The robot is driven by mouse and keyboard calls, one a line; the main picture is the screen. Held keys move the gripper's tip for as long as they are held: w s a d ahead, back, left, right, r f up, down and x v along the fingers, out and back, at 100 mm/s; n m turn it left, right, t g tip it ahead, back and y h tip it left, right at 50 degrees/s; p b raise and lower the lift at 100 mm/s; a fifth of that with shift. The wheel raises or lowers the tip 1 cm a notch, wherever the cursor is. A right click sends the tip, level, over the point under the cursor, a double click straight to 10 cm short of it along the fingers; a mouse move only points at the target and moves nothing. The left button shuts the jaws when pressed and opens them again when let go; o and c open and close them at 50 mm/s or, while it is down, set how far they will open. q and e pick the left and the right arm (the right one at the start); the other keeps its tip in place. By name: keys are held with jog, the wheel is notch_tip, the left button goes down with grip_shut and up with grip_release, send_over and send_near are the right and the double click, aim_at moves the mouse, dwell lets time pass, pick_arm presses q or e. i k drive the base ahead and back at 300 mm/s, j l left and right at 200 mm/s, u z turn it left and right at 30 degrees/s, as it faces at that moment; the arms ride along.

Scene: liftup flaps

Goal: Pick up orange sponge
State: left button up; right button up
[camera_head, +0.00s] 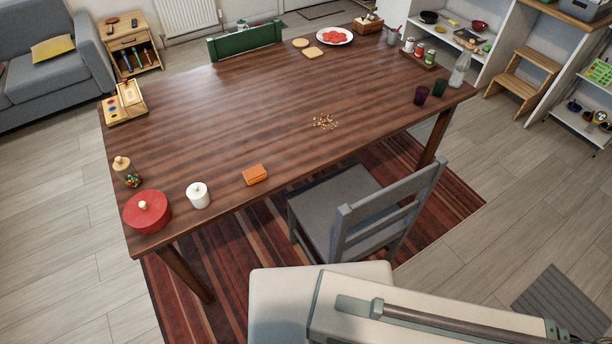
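The orange sponge (255,174) lies flat on the wooden table (230,110), close to the table's near edge. It stands apart from the white lidded jar (198,196) to its left. Nothing covers it. Neither of my grippers shows in the head view, so nothing is seen touching the sponge.
A red round box (147,211) and a jar of coloured sweets (127,172) stand at the table's left end. Crumbs (325,121) lie right of the sponge. A grey chair (365,210) stands at the near side. The tabletop behind the sponge is clear.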

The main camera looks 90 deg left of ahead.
aim_at(252, 175)
jog(key=u, duration=0.5)
jog(key=l+u, duration=0.1)
jog(key=u, duration=0.85)
jog(key=l+u, duration=0.1)
jog(key=u, duration=0.4)
jog(key=k+u, duration=0.1)
jog(key=u, duration=1.35)
jog(key=k, duration=0.05)
